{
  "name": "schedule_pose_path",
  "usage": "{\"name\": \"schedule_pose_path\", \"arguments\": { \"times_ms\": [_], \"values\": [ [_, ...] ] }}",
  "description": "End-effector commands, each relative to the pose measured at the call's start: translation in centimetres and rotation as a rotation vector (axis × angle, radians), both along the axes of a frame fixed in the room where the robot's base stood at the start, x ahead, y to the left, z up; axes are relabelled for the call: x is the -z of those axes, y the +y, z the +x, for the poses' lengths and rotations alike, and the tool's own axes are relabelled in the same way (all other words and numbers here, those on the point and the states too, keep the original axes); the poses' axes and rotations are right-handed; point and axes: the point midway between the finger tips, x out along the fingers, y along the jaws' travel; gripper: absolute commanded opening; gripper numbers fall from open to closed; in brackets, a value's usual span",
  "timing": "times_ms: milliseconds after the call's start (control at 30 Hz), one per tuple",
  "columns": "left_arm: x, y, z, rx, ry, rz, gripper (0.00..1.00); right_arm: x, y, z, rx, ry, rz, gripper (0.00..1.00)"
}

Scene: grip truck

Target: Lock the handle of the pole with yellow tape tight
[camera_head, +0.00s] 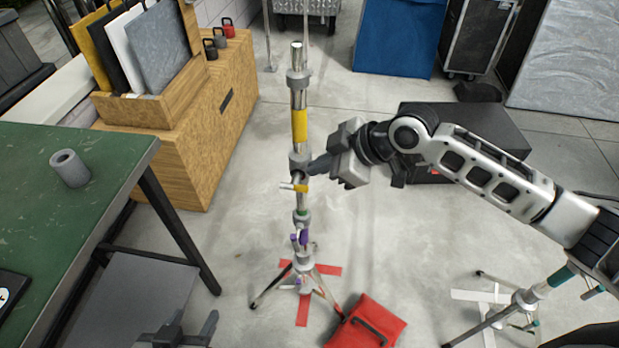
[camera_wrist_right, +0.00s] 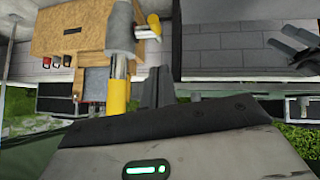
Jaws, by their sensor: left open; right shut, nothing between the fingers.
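The metal pole with yellow tape (camera_head: 299,125) stands upright on a tripod base in the middle of the head view. Below the tape is a grey collar (camera_head: 299,160) with a small yellow-marked handle (camera_head: 297,187) sticking out sideways. My right gripper (camera_head: 318,166) is shut and empty, its fingertips close to the right side of the collar, just above the handle. I cannot tell whether they touch it. In the right wrist view, the yellow tape (camera_wrist_right: 116,97), grey collar and yellow handle (camera_wrist_right: 147,25) show beside the dark fingers (camera_wrist_right: 158,88). My left gripper (camera_head: 185,336) is open and empty at the bottom edge.
A green table (camera_head: 75,205) with a grey cylinder (camera_head: 70,168) stands at left, before a wooden cabinet (camera_head: 180,165). A red bag (camera_head: 366,322) lies by the pole's base. Another stand (camera_head: 525,300) is at lower right. A dark case (camera_head: 490,125) lies behind my right arm.

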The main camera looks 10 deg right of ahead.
Motion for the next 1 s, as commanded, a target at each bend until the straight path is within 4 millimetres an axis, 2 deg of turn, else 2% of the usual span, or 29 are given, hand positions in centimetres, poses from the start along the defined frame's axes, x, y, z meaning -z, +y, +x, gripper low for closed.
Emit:
{"name": "schedule_pose_path", "arguments": {
  "times_ms": [133,233,400,867,1000],
  "values": [
    [-0.1,0.0,0.0,0.001,-0.001,0.001,0.51,2.2,2.0,1.3,0.000,0.003,0.004,0.00],
    [0.0,0.0,0.0,0.001,-0.001,0.001,0.51,3.9,1.7,1.6,0.002,0.004,0.000,0.00],
    [0.0,0.0,0.1,0.001,-0.001,0.001,0.51,5.6,1.6,1.9,0.001,0.001,0.001,0.00],
    [0.0,0.0,0.1,0.000,-0.001,0.000,0.51,6.2,1.5,2.0,0.000,0.000,0.001,0.00],
    [0.6,0.0,0.1,-0.002,-0.002,-0.004,0.51,6.4,1.8,2.1,-0.005,-0.005,0.013,0.00]
  ]
}}
